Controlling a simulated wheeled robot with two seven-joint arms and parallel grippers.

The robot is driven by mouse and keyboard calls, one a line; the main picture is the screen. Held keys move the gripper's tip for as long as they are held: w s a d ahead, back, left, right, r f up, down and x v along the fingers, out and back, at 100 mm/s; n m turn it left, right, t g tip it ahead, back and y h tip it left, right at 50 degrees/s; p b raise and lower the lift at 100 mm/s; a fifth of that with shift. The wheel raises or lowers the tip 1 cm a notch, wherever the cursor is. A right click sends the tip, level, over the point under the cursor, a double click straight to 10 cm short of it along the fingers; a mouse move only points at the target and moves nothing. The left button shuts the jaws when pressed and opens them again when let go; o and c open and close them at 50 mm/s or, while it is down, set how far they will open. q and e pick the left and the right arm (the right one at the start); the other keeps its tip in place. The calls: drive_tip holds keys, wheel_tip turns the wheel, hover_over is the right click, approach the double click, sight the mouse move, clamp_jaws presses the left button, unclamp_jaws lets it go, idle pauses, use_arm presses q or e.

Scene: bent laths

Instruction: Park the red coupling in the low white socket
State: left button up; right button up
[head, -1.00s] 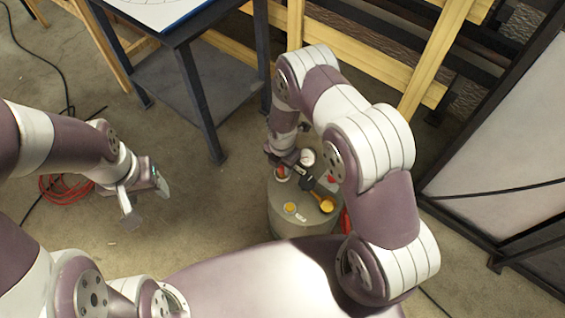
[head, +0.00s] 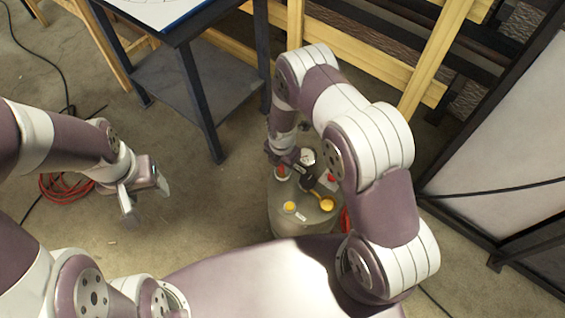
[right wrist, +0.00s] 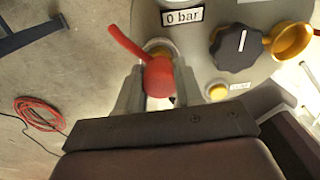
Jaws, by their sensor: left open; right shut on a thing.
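A red piece with a rounded body and a slanting lever-like arm, which I take for the red coupling (right wrist: 158,76), sits between my right gripper's fingers (right wrist: 158,92) in the right wrist view. The gripper is shut on it. A brass-coloured ring shows just behind it; I cannot tell whether they touch. In the head view my right gripper (head: 284,168) is low over the grey drum top (head: 276,197), and red with a pale ring (head: 282,172) shows there. My left gripper (head: 148,203) is open and empty, left of the drum. I cannot surely pick out the low white socket.
A dark-legged table (head: 205,95) stands behind left.

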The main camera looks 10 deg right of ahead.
drive_tip(key=shift+f, duration=0.15)
idle(0.5)
drive_tip(key=o, duration=1.2)
wheel_tip(320, 180, up, 12)
drive_tip(key=p, duration=0.4)
drive_tip(key=s+d+r+m+t, duration=0.1)
drive_tip(key=s+d+r+m, duration=0.2)
drive_tip(key=s+r+m, duration=0.65)
drive_tip(key=s+d+r+m, duration=0.3)
drive_tip(key=s+r+m, duration=0.2)
drive_tip(key=r+m, duration=0.8)
drive_tip(key=r+m+p, duration=0.1)
drive_tip(key=r+p, duration=0.5)
drive_tip(key=p, duration=0.1)
drive_tip(key=r+m+p, duration=0.1)
drive_tip(key=r+p, duration=0.5)
drive_tip(key=p, duration=0.1)
drive_tip(key=r+m+p, duration=0.1)
drive_tip(key=r+p, duration=0.5)
drive_tip(key=p, duration=0.1)
drive_tip(key=shift+w+r, duration=0.2)
drive_tip(key=shift+r, duration=0.2)
